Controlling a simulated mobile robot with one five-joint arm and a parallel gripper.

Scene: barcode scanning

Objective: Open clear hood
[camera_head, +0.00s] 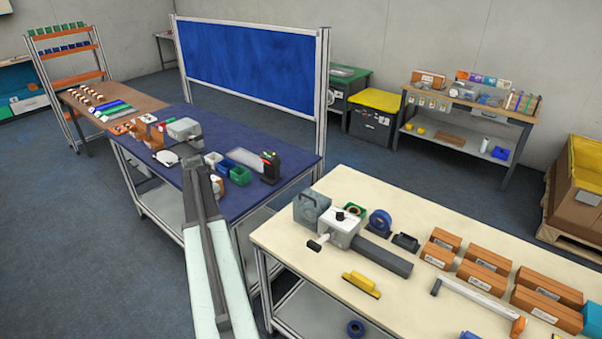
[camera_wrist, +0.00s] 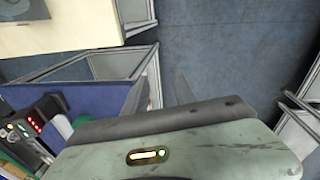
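No part is plainly a clear hood. A pale, see-through-looking panel (camera_head: 245,158) lies on the blue-topped bench (camera_head: 285,152), left of a black device with coloured lights (camera_head: 270,168). I cannot tell whether this panel is the hood, or whether it is open or closed. My arm reaches up from the bottom of the head view, and my gripper (camera_head: 194,160) is over the blue bench, left of the panel and apart from it. In the wrist view my own pale housing fills the bottom, and the black device (camera_wrist: 32,128) shows at left.
Small green and blue bins (camera_head: 238,175) and a grey box (camera_head: 184,128) stand on the blue bench. A blue partition (camera_head: 250,62) rises behind it. A cream table (camera_head: 300,236) at right holds a sealing machine and several brown boxes. Open floor lies at left.

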